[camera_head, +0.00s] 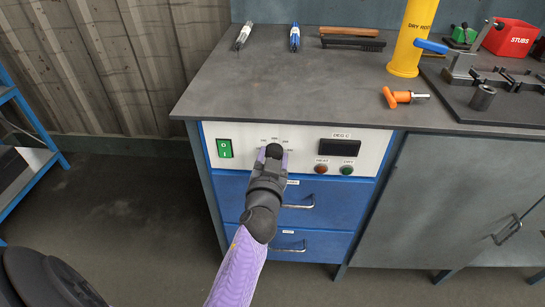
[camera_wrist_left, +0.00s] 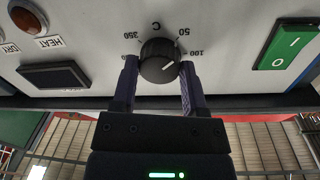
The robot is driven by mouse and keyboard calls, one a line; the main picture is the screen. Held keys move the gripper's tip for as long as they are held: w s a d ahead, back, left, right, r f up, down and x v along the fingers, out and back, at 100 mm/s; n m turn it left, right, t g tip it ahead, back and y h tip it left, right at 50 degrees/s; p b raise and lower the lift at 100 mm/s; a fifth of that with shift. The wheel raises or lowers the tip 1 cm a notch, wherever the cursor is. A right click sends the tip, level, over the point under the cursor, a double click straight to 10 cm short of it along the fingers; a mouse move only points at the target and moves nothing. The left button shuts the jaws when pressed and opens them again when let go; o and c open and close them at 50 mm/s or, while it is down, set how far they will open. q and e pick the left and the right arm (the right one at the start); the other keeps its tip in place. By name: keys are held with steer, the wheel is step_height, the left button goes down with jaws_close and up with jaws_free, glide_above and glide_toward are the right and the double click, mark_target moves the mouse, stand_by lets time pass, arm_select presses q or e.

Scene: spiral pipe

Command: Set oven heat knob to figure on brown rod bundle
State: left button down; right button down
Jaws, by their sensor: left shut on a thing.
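The oven heat knob (camera_wrist_left: 160,62) is a black round dial on the white panel. A short white line on its face slants toward the lower right in the wrist view, roughly to the side of the 100 mark; the exact setting is hard to tell. My left gripper (camera_wrist_left: 158,75) is shut on the knob, with one finger on each side. In the head view my left gripper (camera_head: 274,154) hides most of the dial. A grey-white bundle (camera_head: 242,37) and a blue-banded bundle (camera_head: 295,38) lie on the bench. I see no clearly brown bundle, and no figure is readable.
The panel has a green switch (camera_head: 224,148), a dark display (camera_head: 339,147), a red lamp (camera_head: 321,168) and a green lamp (camera_head: 347,170). Blue drawers lie below. The bench holds a wooden-handled brush (camera_head: 350,31), a yellow rod tube (camera_head: 413,38) and an orange-handled tool (camera_head: 402,97).

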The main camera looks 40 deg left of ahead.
arm_select(q)
steer(key=m, duration=0.3)
steer(key=shift+p, duration=0.35)
steer(key=m, duration=0.4)
steer(key=shift+d+m+p, duration=0.1)
steer(key=shift+m+p, duration=0.2)
steer(key=shift+p, duration=0.05)
steer(key=m, duration=0.3)
steer(key=shift+g, duration=0.4)
steer(key=m+p, duration=0.1)
steer(key=m, duration=0.2)
steer(key=shift+w+m, duration=0.1)
steer(key=shift+m, duration=1.4)
